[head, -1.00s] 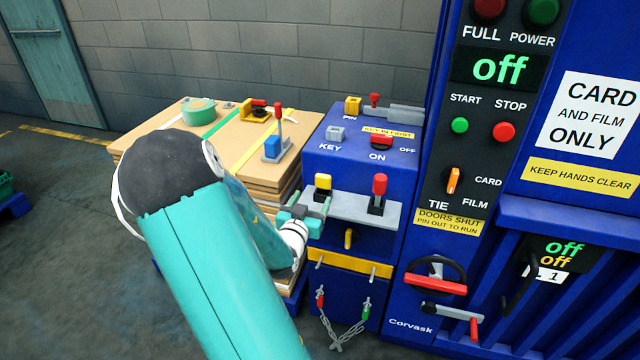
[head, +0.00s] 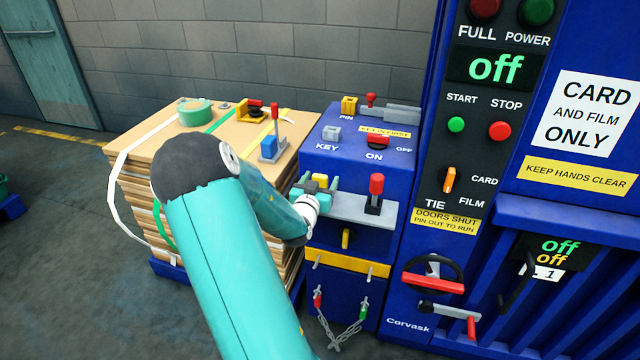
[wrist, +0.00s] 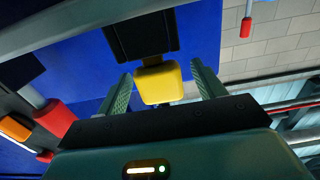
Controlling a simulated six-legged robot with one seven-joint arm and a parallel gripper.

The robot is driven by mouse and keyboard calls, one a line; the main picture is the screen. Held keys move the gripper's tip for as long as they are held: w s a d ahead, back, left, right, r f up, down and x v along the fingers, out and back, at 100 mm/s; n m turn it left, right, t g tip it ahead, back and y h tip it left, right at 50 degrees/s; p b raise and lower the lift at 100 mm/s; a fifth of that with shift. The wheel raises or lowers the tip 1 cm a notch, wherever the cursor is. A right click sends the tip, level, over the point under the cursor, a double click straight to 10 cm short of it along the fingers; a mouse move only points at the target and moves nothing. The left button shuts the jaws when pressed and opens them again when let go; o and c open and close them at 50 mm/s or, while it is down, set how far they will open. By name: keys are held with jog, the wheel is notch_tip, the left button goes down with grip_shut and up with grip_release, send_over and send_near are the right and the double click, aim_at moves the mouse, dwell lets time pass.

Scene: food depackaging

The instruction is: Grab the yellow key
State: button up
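The yellow key (head: 320,179) stands at the left end of the grey shelf (head: 346,207) on the blue control box. My gripper (head: 314,188) is at the key, with its fingers on either side of it. In the wrist view the yellow key (wrist: 158,84) sits between the two fingertips of my gripper (wrist: 162,80), with a small gap visible on each side. A black block (wrist: 142,36) shows just beyond the key. The gripper is open. The lower part of the key is hidden by the gripper in the head view.
A red-topped lever (head: 376,190) stands on the shelf, right of the key. A grey block (head: 332,133) marked KEY and a red switch (head: 378,138) are on the box top. A cardboard stack (head: 150,140) with a blue, red-topped lever (head: 271,143) is at left.

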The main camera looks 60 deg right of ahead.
jog(key=c, duration=1)
jog(key=shift+r, duration=0.15)
